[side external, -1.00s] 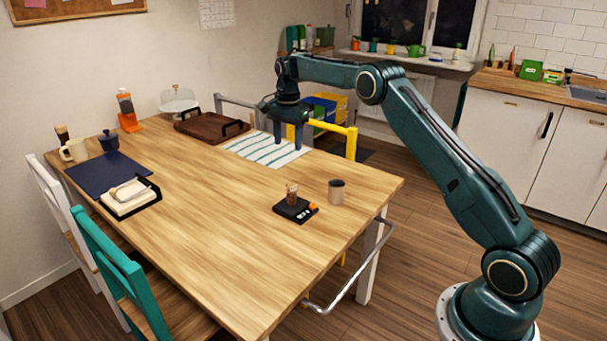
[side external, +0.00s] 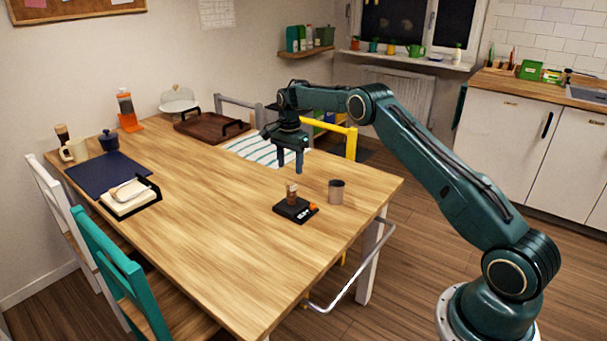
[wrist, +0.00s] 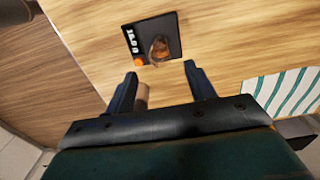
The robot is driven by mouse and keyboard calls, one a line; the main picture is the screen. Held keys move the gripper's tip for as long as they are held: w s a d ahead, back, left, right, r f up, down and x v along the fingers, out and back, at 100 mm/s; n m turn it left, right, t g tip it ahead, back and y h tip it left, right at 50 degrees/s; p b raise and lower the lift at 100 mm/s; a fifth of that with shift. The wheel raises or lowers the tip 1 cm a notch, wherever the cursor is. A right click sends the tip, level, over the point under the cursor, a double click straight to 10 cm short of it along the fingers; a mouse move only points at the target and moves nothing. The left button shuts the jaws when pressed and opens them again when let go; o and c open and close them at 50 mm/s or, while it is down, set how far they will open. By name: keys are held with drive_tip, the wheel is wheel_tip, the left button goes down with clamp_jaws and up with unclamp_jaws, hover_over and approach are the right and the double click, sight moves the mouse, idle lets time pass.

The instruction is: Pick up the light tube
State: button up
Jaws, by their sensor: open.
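A small clear tube (side external: 292,190) with brown contents stands upright on a black scale (side external: 288,213) with an orange knob. In the wrist view the tube (wrist: 161,46) and the scale (wrist: 131,42) lie just beyond my fingertips. My gripper (side external: 289,171) is open and empty, pointing down above and slightly behind the tube. It also shows in the wrist view (wrist: 160,70) with its fingers apart. Another dark-topped tube (side external: 62,133) stands at the far left of the table. I cannot tell from the pictures which tube is the light one.
A grey cup (side external: 336,193) stands right of the scale, partly behind a finger in the wrist view (wrist: 142,92). A striped cloth (side external: 255,151) and a brown tray (side external: 205,127) lie further back. The table's middle is clear.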

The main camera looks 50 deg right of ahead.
sight(291, 193)
drive_tip(key=shift+f, duration=1.7)
drive_tip(key=shift+f, duration=0.1)
drive_tip(key=shift+d+f, duration=0.15)
drive_tip(key=shift+f, duration=2.35)
drive_tip(key=c, duration=1.1)
